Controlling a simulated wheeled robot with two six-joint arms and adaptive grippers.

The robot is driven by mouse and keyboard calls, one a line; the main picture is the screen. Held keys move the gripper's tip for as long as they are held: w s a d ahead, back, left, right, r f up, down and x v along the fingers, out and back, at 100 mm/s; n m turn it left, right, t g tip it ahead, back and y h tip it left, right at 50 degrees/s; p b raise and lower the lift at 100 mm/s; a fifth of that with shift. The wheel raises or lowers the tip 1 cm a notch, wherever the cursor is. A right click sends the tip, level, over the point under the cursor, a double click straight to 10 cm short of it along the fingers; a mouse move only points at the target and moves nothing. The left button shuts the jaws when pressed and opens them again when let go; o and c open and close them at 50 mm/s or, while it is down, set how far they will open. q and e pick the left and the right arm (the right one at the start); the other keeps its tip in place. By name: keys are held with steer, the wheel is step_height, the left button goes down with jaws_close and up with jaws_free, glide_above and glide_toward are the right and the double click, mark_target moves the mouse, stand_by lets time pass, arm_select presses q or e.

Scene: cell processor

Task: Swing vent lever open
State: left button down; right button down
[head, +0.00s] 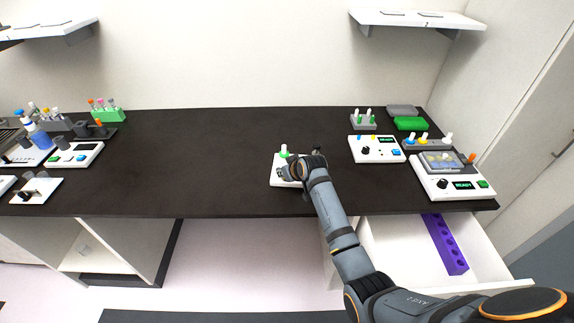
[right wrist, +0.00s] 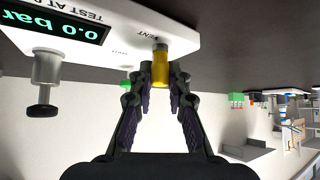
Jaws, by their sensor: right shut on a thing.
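A small white device (head: 276,180) stands near the front edge of the dark bench, partly hidden by my right arm in the head view. In the right wrist view, which is upside down, the device (right wrist: 130,22) shows a display reading 0.0 bar and a VENT label. A yellow vent lever (right wrist: 161,68) sticks out beside that label. My right gripper (right wrist: 161,82) is shut on the yellow lever, one finger on each side. In the head view my right gripper (head: 298,172) is over the device. My left gripper is not in view.
A silver valve with a black handle (right wrist: 44,85) sits on the device beside the display. White instruments (head: 376,149) and (head: 452,190) another READY unit stand to the right. An open drawer (head: 400,240) holds a purple rack (head: 444,244).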

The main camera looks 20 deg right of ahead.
steer(key=shift+s+a+r+m+h+p, duration=0.1)
steer(key=shift+a+r+m+h+p, duration=0.2)
steer(key=shift+a+m+h+p, duration=0.25)
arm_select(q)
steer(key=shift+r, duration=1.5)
arm_select(e)
steer(key=shift+a+f+m+h, duration=0.1)
steer(key=shift+f+m+h, duration=0.2)
steer(key=shift+m+h, duration=0.4)
steer(key=c, duration=1.3)
jaws_free()
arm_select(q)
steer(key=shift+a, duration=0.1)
arm_select(e)
steer(key=shift+r, duration=0.25)
step_height(320, 180, up, 10)
steer(key=shift+f, duration=0.25)
